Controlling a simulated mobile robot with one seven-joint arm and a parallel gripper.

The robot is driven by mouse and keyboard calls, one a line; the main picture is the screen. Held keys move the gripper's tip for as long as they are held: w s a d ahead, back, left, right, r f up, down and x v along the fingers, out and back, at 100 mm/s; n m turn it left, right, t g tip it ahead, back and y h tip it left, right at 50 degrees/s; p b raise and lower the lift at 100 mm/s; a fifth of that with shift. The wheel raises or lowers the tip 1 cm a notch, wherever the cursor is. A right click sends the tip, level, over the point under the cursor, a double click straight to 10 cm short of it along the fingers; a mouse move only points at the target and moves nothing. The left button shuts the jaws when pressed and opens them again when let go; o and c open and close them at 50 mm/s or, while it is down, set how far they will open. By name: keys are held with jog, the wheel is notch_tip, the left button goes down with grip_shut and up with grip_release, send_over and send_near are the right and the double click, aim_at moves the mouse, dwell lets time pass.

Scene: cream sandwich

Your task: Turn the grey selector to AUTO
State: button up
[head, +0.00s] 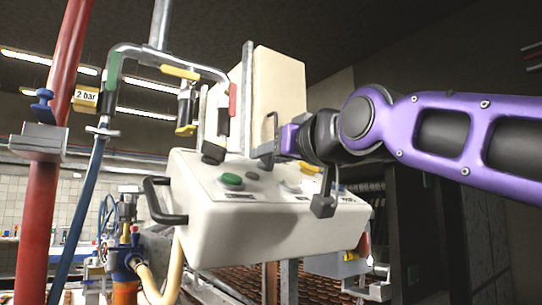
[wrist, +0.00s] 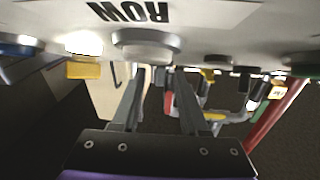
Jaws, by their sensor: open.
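The grey selector (wrist: 143,45) shows in the wrist view as a round grey knob under the cream control box (head: 265,218), which appears upside down there. Partly cut lettering is beside it. My gripper (wrist: 158,72) is open, with its two dark fingers apart and nothing seen between them. The left fingertip overlaps the knob's edge in the picture; I cannot tell whether they touch. In the head view my gripper (head: 262,157) is over the top panel of the box. I cannot make out the selector there, or which position it points to.
A green button (head: 232,180) and small dark button (head: 252,176) are left of my gripper. A yellow control (head: 308,168) is to its right. Black handles (head: 160,202) stick out from the box. A pipe frame (head: 165,58) and red pipe (head: 42,190) stand left.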

jog(key=shift+s, duration=0.1)
jog(key=r+v, duration=0.1)
jog(key=v, duration=1.6)
jog(key=shift+f, duration=0.5)
jog(key=shift+s+d, duration=0.1)
